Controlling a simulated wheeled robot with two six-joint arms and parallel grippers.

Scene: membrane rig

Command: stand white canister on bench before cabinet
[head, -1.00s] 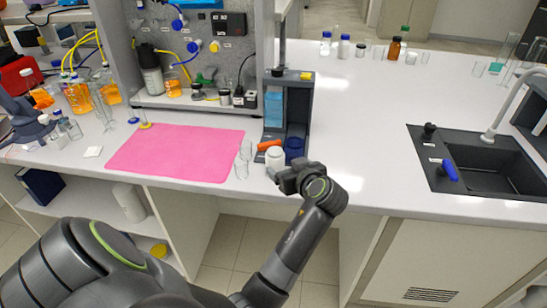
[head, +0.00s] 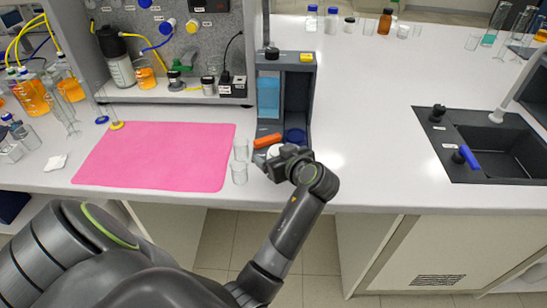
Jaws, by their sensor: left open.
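A white canister (head: 273,152) stands on the bench just in front of the small grey stand, near the front edge. It is mostly hidden behind my left gripper (head: 284,166). My left gripper is open, low over the bench edge and right at the canister in the picture. I cannot tell whether the fingers are around the canister or only in front of it. A grey cabinet with a speckled panel (head: 195,50) stands at the back left of the bench. My right gripper is not in view.
Two clear glasses (head: 239,173) stand left of the gripper, beside a pink mat (head: 155,156). The grey stand (head: 298,95) rises behind. Bench is clear rightward to the sink (head: 490,145).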

